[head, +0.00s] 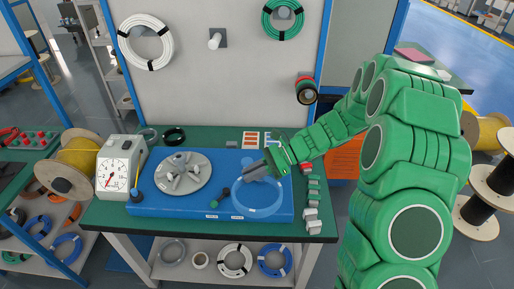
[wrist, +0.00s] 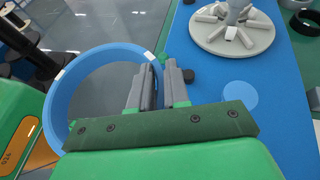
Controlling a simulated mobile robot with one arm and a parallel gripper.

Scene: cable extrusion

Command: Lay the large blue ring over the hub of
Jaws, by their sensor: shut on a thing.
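The large blue ring (head: 257,214) is held over the right part of the blue base plate (head: 150,208). In the wrist view the ring (wrist: 57,100) spreads left of the fingers, with white marks on its band. My gripper (head: 258,170) is shut on the ring's rim; its fingers also show in the wrist view (wrist: 158,80). The grey round hub with spokes (head: 180,174) sits on the left part of the base, left of my gripper. It also shows at the top of the wrist view (wrist: 232,35). The ring is apart from the hub.
A white dial gauge box (head: 120,165) stands left of the hub. A small dark-handled crank (head: 222,196) is between hub and ring. A black ring (head: 174,135) lies behind. Coils (head: 235,261) rest on the lower shelf.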

